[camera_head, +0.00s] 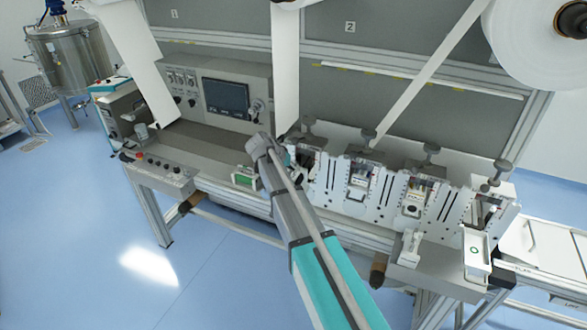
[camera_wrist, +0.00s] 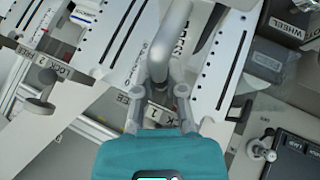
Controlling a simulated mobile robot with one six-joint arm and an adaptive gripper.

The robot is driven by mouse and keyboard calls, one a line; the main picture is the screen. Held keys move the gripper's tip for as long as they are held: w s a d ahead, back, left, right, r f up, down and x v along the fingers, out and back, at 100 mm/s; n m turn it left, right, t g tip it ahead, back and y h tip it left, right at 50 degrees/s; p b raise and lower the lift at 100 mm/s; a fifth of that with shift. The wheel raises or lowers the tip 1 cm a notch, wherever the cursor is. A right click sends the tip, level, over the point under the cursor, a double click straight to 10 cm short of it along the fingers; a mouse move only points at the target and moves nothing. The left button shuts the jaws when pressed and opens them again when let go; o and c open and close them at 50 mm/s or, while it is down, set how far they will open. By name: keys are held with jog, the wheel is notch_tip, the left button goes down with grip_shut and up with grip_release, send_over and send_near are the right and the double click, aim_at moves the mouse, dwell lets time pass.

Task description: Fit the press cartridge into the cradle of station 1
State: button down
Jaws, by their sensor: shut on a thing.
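In the wrist view my gripper (camera_wrist: 159,90) has its grey fingers closed around a curved grey handle-like bar (camera_wrist: 177,35). I take this bar to be part of the press cartridge; the body of the cartridge cannot be made out. Slotted white station plates (camera_wrist: 128,35) with black lettering lie beyond the fingers. In the head view my wrist is at the left end of the row of stations (camera_head: 330,180). My arm and gripper cover much of the leftmost station, so its cradle is hidden.
Further stations (camera_head: 410,200) with knobs on top stand to the right. A control panel with a screen (camera_head: 226,98) is to the left. White web strips (camera_head: 428,72) hang from above.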

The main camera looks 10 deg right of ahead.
aim_at(294, 175)
jog(key=shift+f+b, duration=1.7)
jog(key=shift+f, duration=0.05)
dwell(0.3)
jog(key=c, duration=0.6)
grip_release()
jog(key=shift+c, duration=0.2)
jog(key=shift+r, duration=0.15)
notch_tip(294, 175, up, 9)
jog(key=p, duration=0.9)
dwell(0.5)
